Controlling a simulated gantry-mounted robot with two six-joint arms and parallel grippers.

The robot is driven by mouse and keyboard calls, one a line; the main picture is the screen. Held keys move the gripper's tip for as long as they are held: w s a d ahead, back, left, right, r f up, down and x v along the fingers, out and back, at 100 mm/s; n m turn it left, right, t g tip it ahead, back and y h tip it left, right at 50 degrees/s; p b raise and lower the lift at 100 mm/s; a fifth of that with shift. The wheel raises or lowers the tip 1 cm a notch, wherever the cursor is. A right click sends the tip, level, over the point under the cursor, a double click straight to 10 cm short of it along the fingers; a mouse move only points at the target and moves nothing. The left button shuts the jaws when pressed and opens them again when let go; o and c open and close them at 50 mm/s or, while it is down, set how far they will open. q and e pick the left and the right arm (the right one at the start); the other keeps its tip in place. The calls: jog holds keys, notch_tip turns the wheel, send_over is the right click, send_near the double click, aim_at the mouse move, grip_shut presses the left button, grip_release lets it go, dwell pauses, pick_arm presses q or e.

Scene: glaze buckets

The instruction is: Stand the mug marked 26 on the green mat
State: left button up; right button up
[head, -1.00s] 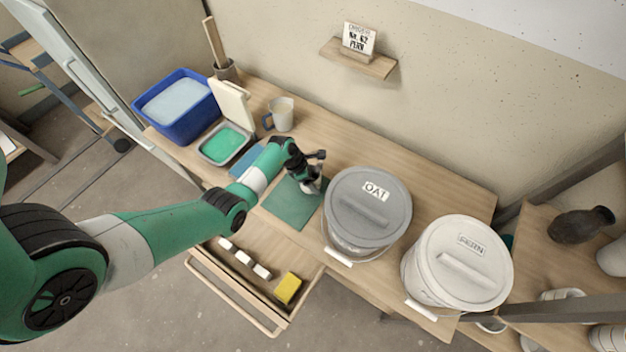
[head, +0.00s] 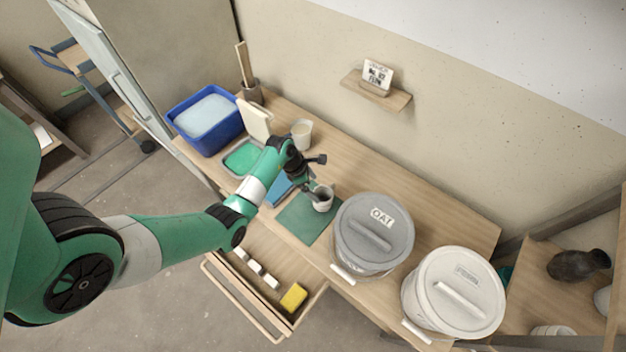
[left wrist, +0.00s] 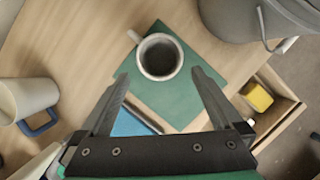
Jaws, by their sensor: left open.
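A small white mug (head: 323,200) with a dark inside stands upright at the far corner of the green mat (head: 299,222). In the left wrist view the mug (left wrist: 160,57) is seen from above on the mat (left wrist: 203,70), its handle pointing up-left near the mat's edge. Its marking cannot be read. My left gripper (head: 313,184) is open just behind and above the mug; in the left wrist view its fingers (left wrist: 160,76) are spread, with the mug beyond and between their tips, apparently not gripped. My right gripper is not in view.
The grey OAT bucket (head: 373,235) stands close right of the mat, with a white bucket (head: 454,292) beyond. Another mug (head: 302,133), blue-handled in the left wrist view (left wrist: 30,100), stands behind. An open drawer (head: 262,285) holds a yellow sponge (head: 293,297). A blue tub (head: 207,120) stands left.

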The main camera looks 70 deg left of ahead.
pick_arm(q)
jog(key=shift+s+r, duration=0.1)
jog(key=shift+r, duration=0.1)
